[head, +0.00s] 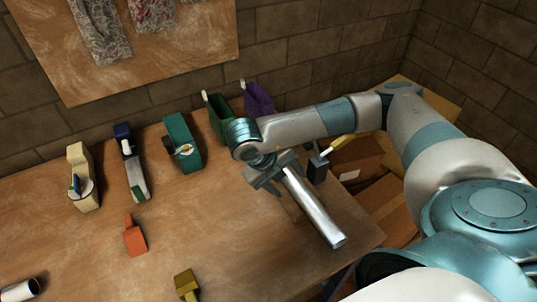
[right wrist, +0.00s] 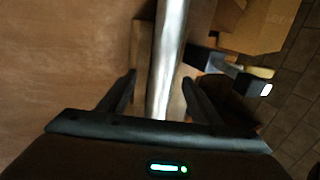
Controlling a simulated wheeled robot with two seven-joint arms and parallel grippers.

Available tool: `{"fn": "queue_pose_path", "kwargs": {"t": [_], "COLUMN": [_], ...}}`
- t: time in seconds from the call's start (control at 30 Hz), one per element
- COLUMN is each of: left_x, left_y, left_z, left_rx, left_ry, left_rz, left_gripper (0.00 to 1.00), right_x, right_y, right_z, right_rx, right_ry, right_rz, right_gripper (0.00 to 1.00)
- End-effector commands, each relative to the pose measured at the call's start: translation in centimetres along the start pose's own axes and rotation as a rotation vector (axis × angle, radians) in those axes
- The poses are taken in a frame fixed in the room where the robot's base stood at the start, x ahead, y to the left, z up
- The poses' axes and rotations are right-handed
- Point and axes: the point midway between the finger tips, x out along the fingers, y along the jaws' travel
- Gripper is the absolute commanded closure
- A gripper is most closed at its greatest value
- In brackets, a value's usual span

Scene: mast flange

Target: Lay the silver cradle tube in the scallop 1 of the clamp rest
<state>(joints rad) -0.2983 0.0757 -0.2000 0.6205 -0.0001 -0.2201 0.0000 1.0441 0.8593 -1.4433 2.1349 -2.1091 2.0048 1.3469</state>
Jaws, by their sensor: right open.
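The silver cradle tube (head: 313,207) slants over the right part of the wooden table, its near end toward the front edge. My right gripper (head: 272,172) is at the tube's far end. In the right wrist view the open fingers (right wrist: 159,82) stand on either side of the tube (right wrist: 168,40), with gaps visible on both sides. A brown piece shows beneath the tube in that view; I cannot tell whether it is the clamp rest, and I cannot make out scallop 1. My left gripper is not in view.
A black block with a yellow-handled piece (head: 318,167) stands close right of the gripper. Green (head: 217,113) and purple (head: 258,101) bins are at the back. An orange object (head: 134,238) and an olive one (head: 187,286) lie left. Cardboard boxes (head: 382,200) are beyond the right edge.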

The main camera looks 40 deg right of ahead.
Motion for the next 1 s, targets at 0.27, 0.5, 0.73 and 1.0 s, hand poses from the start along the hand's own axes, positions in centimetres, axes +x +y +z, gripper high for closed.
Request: {"fn": "queue_pose_path", "kwargs": {"t": [0.27,0.5,0.73,1.0], "left_x": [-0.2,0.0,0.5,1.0], "left_y": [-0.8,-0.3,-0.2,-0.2], "left_z": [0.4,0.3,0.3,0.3], "left_rx": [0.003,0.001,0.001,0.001], "left_ry": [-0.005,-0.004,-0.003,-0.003], "left_rz": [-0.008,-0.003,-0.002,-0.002], "left_gripper": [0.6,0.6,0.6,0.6], "right_x": [-3.6,-6.6,-9.5,-12.7], "right_y": [-0.5,-0.6,-0.7,-0.7], "right_z": [0.2,0.2,0.2,0.1], "right_rx": [0.01,0.014,0.018,0.02], "right_ry": [-0.009,-0.012,-0.014,-0.015], "right_rz": [-0.008,-0.011,-0.013,-0.015], "right_gripper": [0.42,0.42,0.42,0.42]}}
